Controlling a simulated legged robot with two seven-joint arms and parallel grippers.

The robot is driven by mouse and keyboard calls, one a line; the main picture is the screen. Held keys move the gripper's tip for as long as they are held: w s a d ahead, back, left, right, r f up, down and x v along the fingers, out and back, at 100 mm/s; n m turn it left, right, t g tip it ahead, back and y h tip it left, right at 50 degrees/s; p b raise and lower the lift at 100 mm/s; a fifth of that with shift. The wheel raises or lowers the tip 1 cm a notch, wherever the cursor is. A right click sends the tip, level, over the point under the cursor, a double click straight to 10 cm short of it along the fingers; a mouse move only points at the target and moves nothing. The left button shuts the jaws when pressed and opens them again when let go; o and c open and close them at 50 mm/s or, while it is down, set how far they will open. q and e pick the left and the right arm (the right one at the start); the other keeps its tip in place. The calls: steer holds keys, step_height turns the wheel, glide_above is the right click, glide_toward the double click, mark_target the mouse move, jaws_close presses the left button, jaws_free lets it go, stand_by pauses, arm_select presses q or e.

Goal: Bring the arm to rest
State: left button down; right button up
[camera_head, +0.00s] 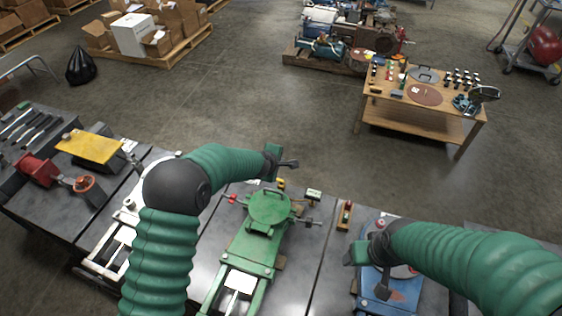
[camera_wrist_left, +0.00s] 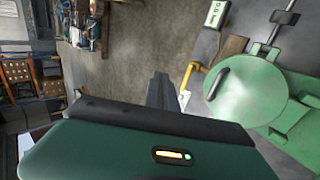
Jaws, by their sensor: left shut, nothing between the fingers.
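My left arm, in a ribbed green sleeve, reaches up from the bottom left in the head view and bends right at a dark joint. Its gripper (camera_head: 290,163) is shut and empty, in the air above the far end of the green machine (camera_head: 268,208). In the left wrist view the closed dark fingers (camera_wrist_left: 160,92) show beside that machine (camera_wrist_left: 250,90), apart from it. My right arm comes in from the right. Its gripper (camera_head: 383,290) points down over a blue machine (camera_head: 372,304); its finger gap is not clear.
A wooden table (camera_head: 425,115) with small parts stands at back right. Pallets of boxes (camera_head: 185,45) stand at back left. The middle floor is clear.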

arm_select(q)
steer(key=s+a+r+m+g+y, duration=0.1)
steer(key=s+a+m, duration=0.3)
steer(key=s, duration=0.7)
steer(key=s+a+r+m+g+y, duration=0.1)
steer(key=s+a+m, duration=0.4)
steer(key=s, duration=0.7)
steer(key=s+a+r+m+g, duration=0.3)
steer(key=s+a+m, duration=0.2)
steer(key=s+a, duration=0.3)
steer(key=s, duration=0.4)
steer(key=shift+s+a+r+g+y, duration=0.15)
steer(key=shift+a+r+g+y, duration=0.1)
steer(key=shift+g+y, duration=0.15)
arm_select(e)
steer(key=shift+d, duration=0.1)
arm_select(q)
steer(key=shift+a, duration=0.2)
arm_select(e)
steer(key=shift+a, duration=0.2)
arm_select(q)
steer(key=shift+d, duration=0.1)
arm_select(e)
steer(key=shift+s+d, duration=0.1)
